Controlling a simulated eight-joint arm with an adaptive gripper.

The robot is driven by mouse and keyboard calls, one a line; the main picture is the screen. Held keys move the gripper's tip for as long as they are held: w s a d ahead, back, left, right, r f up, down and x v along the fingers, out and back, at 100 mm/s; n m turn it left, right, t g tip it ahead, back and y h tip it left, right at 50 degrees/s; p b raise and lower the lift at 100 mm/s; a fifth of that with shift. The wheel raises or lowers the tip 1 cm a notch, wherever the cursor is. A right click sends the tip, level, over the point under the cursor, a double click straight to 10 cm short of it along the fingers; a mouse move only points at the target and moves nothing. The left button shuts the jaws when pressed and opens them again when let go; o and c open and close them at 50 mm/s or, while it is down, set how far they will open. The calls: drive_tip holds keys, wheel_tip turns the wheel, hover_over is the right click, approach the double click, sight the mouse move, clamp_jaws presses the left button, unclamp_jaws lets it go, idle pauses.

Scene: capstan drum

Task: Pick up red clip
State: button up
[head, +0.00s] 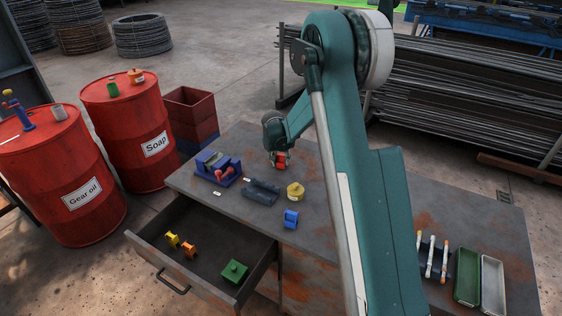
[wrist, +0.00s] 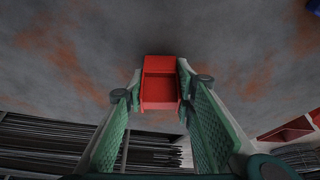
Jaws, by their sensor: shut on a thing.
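The red clip (wrist: 160,84) is between the fingertips of my gripper (wrist: 160,97) in the wrist view. Both green padded fingers touch its sides, so my gripper is shut on it. In the head view the red clip (head: 279,160) shows at the end of my gripper (head: 279,156), over the back part of the workbench (head: 330,240). I cannot tell from these views how far it is above the bench surface.
On the bench, a blue vise (head: 217,168), a dark blue holder (head: 261,192), a yellow pot (head: 295,192) and a blue clip (head: 291,219) stand near my gripper. An open drawer (head: 205,235) holds yellow, orange and green items. Markers and trays (head: 467,278) lie at right.

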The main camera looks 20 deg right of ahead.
drive_tip(key=shift+r, duration=0.1)
drive_tip(key=shift+r+p, duration=0.55)
drive_tip(key=shift+r, duration=4.35)
